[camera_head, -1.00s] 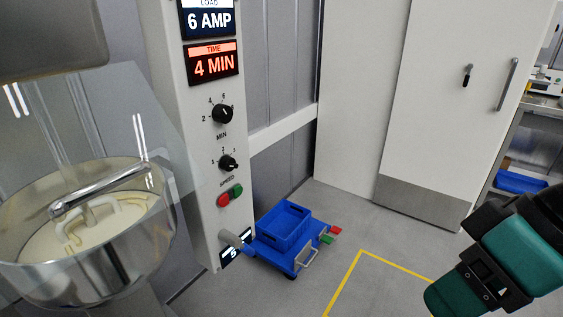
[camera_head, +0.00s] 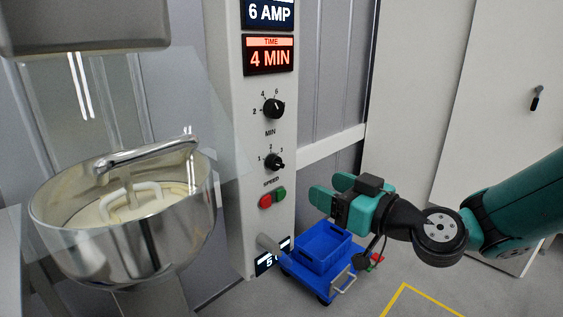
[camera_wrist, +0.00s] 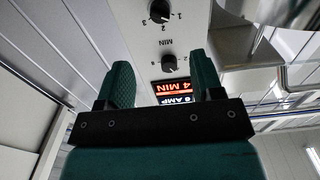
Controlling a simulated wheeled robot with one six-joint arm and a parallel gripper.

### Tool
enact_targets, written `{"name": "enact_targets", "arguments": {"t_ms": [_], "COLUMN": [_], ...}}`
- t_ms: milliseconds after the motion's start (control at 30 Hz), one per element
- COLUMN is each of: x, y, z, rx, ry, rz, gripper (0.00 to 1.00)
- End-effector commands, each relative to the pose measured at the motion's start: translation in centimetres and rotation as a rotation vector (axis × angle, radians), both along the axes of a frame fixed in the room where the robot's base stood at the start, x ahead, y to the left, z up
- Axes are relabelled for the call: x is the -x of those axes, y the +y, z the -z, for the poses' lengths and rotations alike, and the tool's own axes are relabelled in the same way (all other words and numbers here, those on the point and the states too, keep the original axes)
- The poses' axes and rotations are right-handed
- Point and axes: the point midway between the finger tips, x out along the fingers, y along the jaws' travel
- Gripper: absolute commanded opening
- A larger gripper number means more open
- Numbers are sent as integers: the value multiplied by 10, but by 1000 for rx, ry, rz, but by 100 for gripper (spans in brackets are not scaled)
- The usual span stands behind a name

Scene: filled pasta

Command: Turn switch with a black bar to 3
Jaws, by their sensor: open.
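The speed knob (camera_head: 274,161), a round black switch with a bar across it, sits on the white control panel in the head view, marked 1, 2 and 3. It also shows at the top of the wrist view (camera_wrist: 160,11), upside down. I cannot tell for sure which number its bar points at. My gripper (camera_head: 328,190) is open and empty, to the right of and slightly below the knob, apart from the panel. In the wrist view, its two green fingers (camera_wrist: 163,76) stand apart with nothing between them.
A similar minute knob (camera_head: 273,107) is above the speed knob. Red (camera_head: 265,201) and green (camera_head: 280,194) buttons are just below. A steel mixing bowl (camera_head: 135,235) stands left. A blue cart (camera_head: 318,255) is below my gripper.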

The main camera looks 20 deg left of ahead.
Motion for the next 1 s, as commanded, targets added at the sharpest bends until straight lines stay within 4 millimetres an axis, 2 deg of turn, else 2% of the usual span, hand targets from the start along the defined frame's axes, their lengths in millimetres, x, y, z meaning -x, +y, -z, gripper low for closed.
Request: {"name": "enact_targets", "arguments": {"t_ms": [33, 300, 500, 700, 1000], "x": [-3, -27, -41, -48, -49], "y": [12, 70, 103, 118, 120], "z": [-6, -5, -3, -1, 0], "rx": [0, 0, 0, 1, 1], "ry": [-2, -1, 0, 2, 1], "rz": [-5, -4, -3, -2, -1], "gripper": [60, 60, 60, 60, 60]}}
